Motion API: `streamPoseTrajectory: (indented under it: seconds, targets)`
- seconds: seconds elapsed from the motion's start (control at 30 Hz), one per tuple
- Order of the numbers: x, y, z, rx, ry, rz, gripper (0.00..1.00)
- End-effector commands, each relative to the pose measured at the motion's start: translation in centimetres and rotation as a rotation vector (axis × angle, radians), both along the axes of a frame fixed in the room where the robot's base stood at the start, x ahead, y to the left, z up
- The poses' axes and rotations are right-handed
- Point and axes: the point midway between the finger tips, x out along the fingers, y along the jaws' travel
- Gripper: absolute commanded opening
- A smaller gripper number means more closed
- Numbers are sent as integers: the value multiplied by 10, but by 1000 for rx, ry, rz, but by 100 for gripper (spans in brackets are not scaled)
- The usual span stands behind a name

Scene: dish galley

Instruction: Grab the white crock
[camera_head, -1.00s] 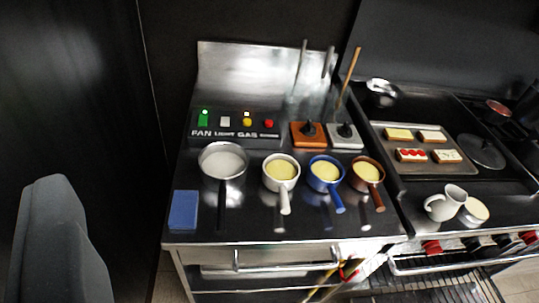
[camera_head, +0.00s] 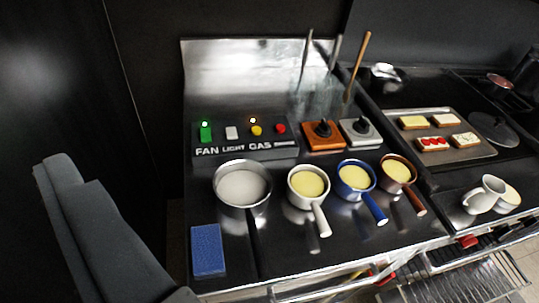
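The white crock (camera_head: 298,199) is a small round pot with yellow contents and a white handle pointing toward the front. It stands upright on the dark steel counter, between a larger steel pan (camera_head: 228,200) and a blue crock (camera_head: 345,188). A brown crock (camera_head: 388,182) stands further right. A grey, jointed part of mine (camera_head: 95,230) shows at the lower left, well apart from the white crock. I cannot make out two fingertips, so whether my gripper is open or shut does not show. Nothing visible touches the white crock.
A blue sponge-like block (camera_head: 208,250) lies at the front left. Behind the pots are a control panel (camera_head: 245,140) and orange and grey knob blocks (camera_head: 323,135). At right are a toast tray (camera_head: 470,153) and a white pitcher (camera_head: 484,194).

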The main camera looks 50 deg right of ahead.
Motion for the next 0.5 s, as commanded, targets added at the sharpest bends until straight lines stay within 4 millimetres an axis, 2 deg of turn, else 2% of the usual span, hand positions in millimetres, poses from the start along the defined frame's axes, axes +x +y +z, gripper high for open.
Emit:
streamPoseTrajectory:
  seconds: [0.03,0.1,0.23,0.37,0.43,0.5]
  targets:
    - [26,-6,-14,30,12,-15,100]
    - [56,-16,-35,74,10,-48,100]
    - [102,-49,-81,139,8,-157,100]
    - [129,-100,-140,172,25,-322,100]
    - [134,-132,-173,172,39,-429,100]
    - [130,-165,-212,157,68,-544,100]
